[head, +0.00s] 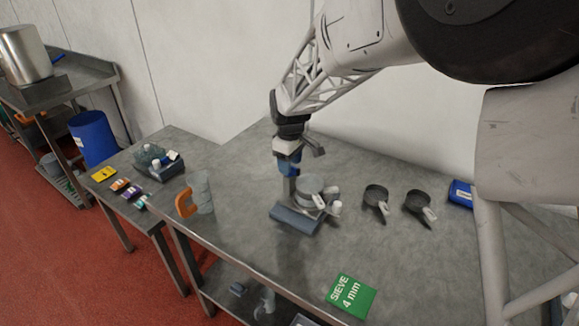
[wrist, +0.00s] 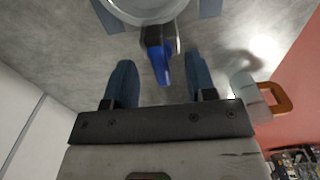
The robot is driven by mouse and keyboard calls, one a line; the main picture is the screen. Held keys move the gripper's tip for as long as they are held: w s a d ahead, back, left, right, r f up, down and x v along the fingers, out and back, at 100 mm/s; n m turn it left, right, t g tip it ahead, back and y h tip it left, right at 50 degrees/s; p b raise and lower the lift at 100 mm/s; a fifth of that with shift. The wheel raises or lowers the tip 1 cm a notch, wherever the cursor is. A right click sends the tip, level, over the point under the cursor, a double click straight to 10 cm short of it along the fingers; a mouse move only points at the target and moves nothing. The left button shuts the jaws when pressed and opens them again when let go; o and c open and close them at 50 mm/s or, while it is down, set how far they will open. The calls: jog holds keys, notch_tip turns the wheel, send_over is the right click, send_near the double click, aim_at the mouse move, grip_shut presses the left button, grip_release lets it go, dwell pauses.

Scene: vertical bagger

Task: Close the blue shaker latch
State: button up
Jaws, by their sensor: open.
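The shaker (head: 309,186) stands on the steel table in the head view, a round grey body on a dark base (head: 297,219). In the wrist view its round rim (wrist: 150,10) shows at the top edge. The blue latch (wrist: 161,68) sticks out from a dark mount on the shaker's side, towards me. My gripper (wrist: 159,62) is open, with one blue finger on each side of the latch and a gap to both. In the head view my gripper (head: 288,170) is at the shaker's left side and hides the latch.
A clear jug with an orange handle (head: 184,204) stands left of the shaker. A green sieve sign (head: 351,295) lies in front. The table's front middle is clear.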

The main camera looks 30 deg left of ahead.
jog(key=shift+r, duration=2)
jog(key=shift+r, duration=0.15)
notch_tip(320, 180, up, 8)
jog(key=shift+f, duration=0.25)
jog(key=shift+d, duration=0.1)
